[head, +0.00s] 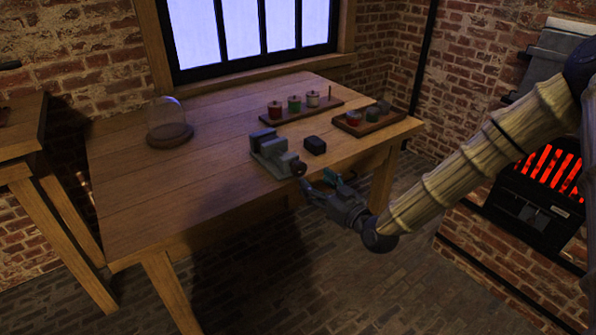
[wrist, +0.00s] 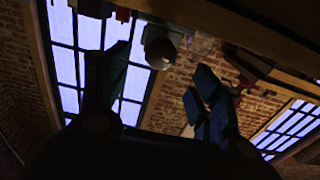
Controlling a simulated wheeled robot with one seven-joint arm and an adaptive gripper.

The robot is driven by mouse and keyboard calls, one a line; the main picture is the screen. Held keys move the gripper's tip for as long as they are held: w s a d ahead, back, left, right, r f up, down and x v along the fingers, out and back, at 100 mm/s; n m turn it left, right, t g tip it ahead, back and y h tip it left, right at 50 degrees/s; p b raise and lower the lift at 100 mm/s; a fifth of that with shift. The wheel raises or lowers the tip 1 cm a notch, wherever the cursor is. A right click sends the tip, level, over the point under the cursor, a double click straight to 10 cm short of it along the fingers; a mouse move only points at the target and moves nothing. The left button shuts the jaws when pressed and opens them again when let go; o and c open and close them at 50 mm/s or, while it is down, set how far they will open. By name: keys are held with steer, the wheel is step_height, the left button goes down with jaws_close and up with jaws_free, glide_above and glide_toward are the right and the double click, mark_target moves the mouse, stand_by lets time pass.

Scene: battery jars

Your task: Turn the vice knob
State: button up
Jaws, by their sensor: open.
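The grey vice (head: 275,153) stands at the front edge of the wooden table in the head view. Its dark round knob (head: 299,168) sticks out from the front end, past the table edge. My gripper (head: 318,182) is just in front of the knob, coming from the lower right. In the wrist view, the fingers of my gripper (wrist: 155,90) are spread apart with teal pads. A round ball-like end, which looks like the knob (wrist: 160,53), shows between and beyond them. I cannot tell whether a finger touches it.
A small black block (head: 315,145) lies right of the vice. Several coloured jars stand on a wooden rack (head: 330,107) behind it. A glass dome (head: 167,116) stands at the back left. The table's front left is clear.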

mark_target(302, 171)
steer(key=x, duration=0.9)
steer(key=shift+a, duration=0.1)
steer(key=c, duration=1)
